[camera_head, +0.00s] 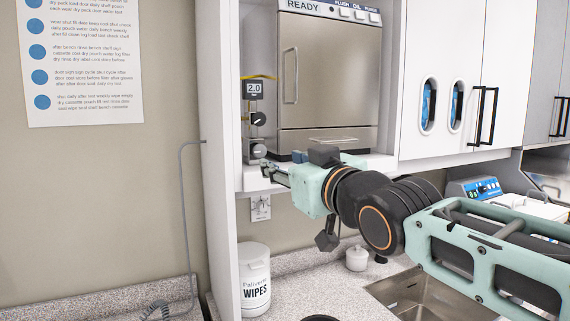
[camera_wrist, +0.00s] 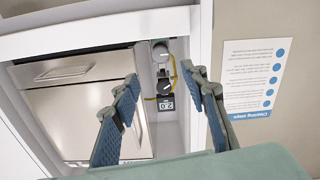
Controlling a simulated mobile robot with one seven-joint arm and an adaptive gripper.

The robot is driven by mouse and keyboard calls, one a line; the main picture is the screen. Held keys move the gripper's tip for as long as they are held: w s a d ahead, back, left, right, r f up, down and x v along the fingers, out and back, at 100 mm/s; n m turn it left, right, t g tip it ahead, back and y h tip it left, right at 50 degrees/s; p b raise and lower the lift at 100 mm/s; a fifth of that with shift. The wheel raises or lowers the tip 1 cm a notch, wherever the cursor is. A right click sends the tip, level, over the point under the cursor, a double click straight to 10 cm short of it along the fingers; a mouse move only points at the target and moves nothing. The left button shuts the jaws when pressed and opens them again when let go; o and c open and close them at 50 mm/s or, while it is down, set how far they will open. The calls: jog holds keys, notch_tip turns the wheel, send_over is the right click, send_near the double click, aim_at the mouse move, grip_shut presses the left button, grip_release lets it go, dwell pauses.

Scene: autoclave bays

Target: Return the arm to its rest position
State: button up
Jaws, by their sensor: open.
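My gripper (camera_head: 268,172) is at the end of my arm, reaching left across the middle of the head view to the front edge of the autoclave shelf. In the wrist view, my gripper (camera_wrist: 163,78) has its two blue-padded fingers spread apart, with nothing between them. A small gauge unit (camera_head: 255,118) with a "2.0" display and a black knob stands just beyond the fingers, left of the autoclave. The unit (camera_wrist: 164,88) shows upside down between the fingers in the wrist view. I cannot tell whether a fingertip touches it.
The steel autoclave (camera_head: 330,85) fills the bay. White cupboards (camera_head: 455,60) with black handles are to its right. Below my arm are a wipes tub (camera_head: 254,280), a small white pot (camera_head: 357,258) and a sink (camera_head: 415,297). The wall at left carries a poster (camera_head: 82,65).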

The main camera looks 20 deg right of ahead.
dwell(0.5)
jog(key=s+a+f+g, duration=0.4)
jog(key=s+f, duration=0.1)
jog(key=f, duration=0.4)
jog(key=s+a+f+m+g+p, duration=0.1)
jog(key=s+a+f+g, duration=0.3)
jog(key=f, duration=0.5)
jog(key=s+a+f+g+p, duration=0.1)
jog(key=s+a+f+g, duration=0.3)
jog(key=s+f, duration=0.4)
jog(key=shift+s+f+m, duration=0.15)
jog(key=shift+f+m, duration=0.25)
jog(key=shift+f, duration=0.1)
jog(key=shift+d, duration=0.1)
